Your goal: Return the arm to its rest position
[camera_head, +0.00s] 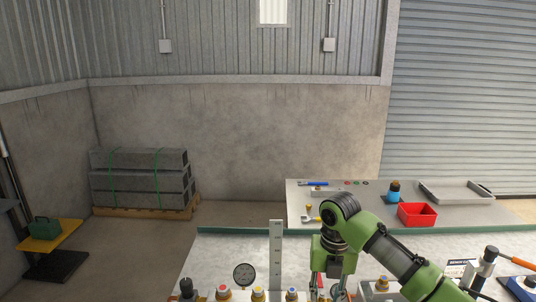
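My green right arm comes in from the lower right, its elbow or wrist joint raised over the bench. Its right gripper (329,287) points down at the bottom edge, over the row of fittings. The fingertips are partly cut off by the frame, and I cannot tell whether they hold anything. My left arm and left gripper are not in view.
A pressure gauge (244,274), an upright ruler (276,258) and several capped fittings (223,293) stand near the bottom edge.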

